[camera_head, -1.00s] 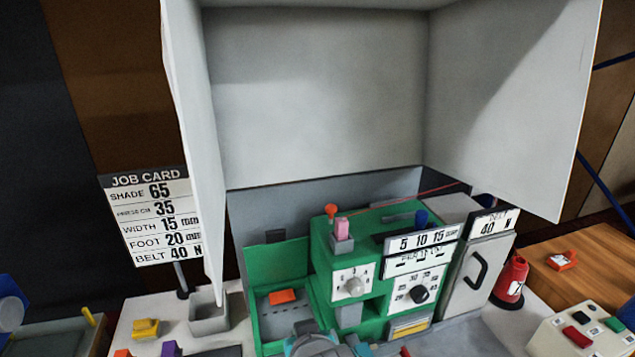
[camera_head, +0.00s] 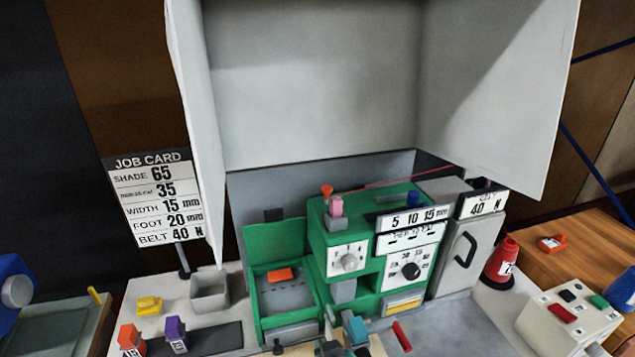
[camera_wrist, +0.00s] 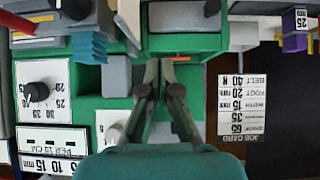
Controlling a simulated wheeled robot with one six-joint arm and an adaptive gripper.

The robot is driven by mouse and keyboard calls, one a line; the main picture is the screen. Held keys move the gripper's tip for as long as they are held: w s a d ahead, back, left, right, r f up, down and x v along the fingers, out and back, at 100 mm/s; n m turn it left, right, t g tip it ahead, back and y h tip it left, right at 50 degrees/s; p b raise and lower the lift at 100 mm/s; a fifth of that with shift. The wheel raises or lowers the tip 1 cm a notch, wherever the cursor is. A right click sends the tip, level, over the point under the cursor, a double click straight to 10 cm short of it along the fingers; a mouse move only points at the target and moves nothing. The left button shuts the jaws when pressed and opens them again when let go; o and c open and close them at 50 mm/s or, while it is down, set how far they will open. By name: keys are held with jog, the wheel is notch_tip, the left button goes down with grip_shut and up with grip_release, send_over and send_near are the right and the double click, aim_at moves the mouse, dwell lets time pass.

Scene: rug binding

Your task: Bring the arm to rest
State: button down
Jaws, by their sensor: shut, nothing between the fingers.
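My gripper (camera_wrist: 163,68) shows in the wrist view with its two fingers drawn together and nothing between them. Its teal body (camera_wrist: 160,163) fills the bottom middle of that view. The fingers lie in front of the green binding machine (camera_wrist: 88,80), which appears upside down there. Whether the fingertips touch the machine cannot be told. In the head view the green machine (camera_head: 316,238) stands in the middle, with dials, number plates and an orange piece (camera_head: 280,274) in its left bay. My gripper is hard to make out in the head view.
A tall grey hood (camera_head: 310,90) stands open above the machine. The job card (camera_head: 158,200) is at left, above a grey open box (camera_head: 210,290). Orange and purple blocks stand front left.

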jog(key=shift+t, duration=0.6)
jog(key=s+d+f, duration=0.4)
jog(key=f, duration=0.1)
jog(key=s+d+f, duration=0.2)
jog(key=shift+s+d+f, duration=0.1)
jog(key=shift+d+f, duration=0.25)
jog(key=shift+f, duration=0.05)
jog(key=shift+m+t, duration=0.4)
jog(key=shift+t, duration=0.1)
jog(key=s+d+f, duration=0.1)
jog(key=s, duration=0.1)
jog(key=s+d+f, duration=0.1)
jog(key=s+d, duration=0.1)
jog(key=s, duration=0.1)
jog(key=s+d+f, duration=0.1)
jog(key=s, duration=0.1)
jog(key=shift+s+d, duration=0.2)
jog(key=shift+d, duration=0.05)
jog(key=s+d+r+m+t+h, duration=0.1)
jog(key=s+d+r, duration=0.1)
jog(key=s, duration=0.8)
jog(key=s+d+r+m+t+h, duration=0.1)
jog(key=s+d+r, duration=0.2)
jog(key=s, duration=0.8)
jog(key=shift+d+r+t, duration=0.3)
jog(key=shift+d+t, duration=0.1)
jog(key=shift+d, duration=0.2)
jog(key=shift+w, duration=0.1)
